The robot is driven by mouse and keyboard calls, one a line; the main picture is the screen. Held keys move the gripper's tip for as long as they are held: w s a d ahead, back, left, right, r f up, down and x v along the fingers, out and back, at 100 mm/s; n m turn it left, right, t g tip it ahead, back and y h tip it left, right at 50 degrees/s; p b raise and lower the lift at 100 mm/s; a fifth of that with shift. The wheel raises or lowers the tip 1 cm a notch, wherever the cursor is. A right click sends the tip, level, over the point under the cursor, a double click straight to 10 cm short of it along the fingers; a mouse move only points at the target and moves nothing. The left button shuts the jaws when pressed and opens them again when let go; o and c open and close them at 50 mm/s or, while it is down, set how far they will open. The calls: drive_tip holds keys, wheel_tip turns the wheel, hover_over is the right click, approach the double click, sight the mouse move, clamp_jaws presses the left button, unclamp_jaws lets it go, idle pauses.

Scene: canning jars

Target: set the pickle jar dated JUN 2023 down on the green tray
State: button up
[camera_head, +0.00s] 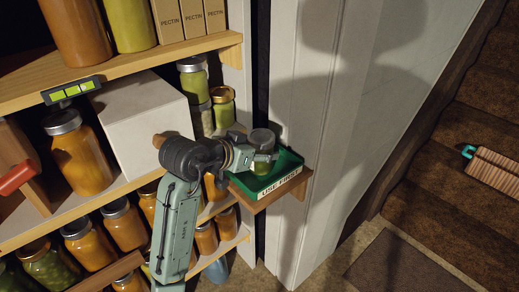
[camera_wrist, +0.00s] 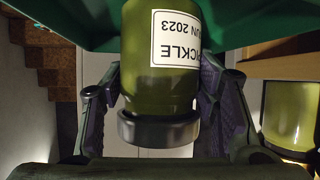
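The pickle jar dated JUN 2023 (camera_wrist: 165,75) has a green body, a dark lid and a white label, shown upside down in the wrist view. In the head view the jar (camera_head: 262,160) is upright at the green tray (camera_head: 237,180), which bears a USE FIRST label. My gripper (camera_wrist: 160,85) has one finger on each side of the jar and appears shut on it. In the head view my gripper (camera_head: 262,156) reaches the jar from the left. The jar's base contact with the tray is hidden in both views.
The tray sits on a small wooden ledge (camera_head: 272,198) beside the white door frame (camera_head: 305,110). Shelves at left hold several jars, a white box (camera_head: 145,120) and pectin boxes (camera_head: 180,18). Another green jar (camera_wrist: 290,110) stands at right in the wrist view. Stairs (camera_head: 490,100) are at right.

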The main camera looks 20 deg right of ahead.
drive_tip(key=o, duration=0.4)
drive_tip(key=shift+a+r, duration=0.1)
drive_tip(key=shift+r, duration=0.25)
drive_tip(key=v, duration=1.1)
drive_tip(key=shift+s+a+b, duration=0.25)
drive_tip(key=shift+a+b, duration=0.1)
drive_tip(key=shift+b, duration=0.05)
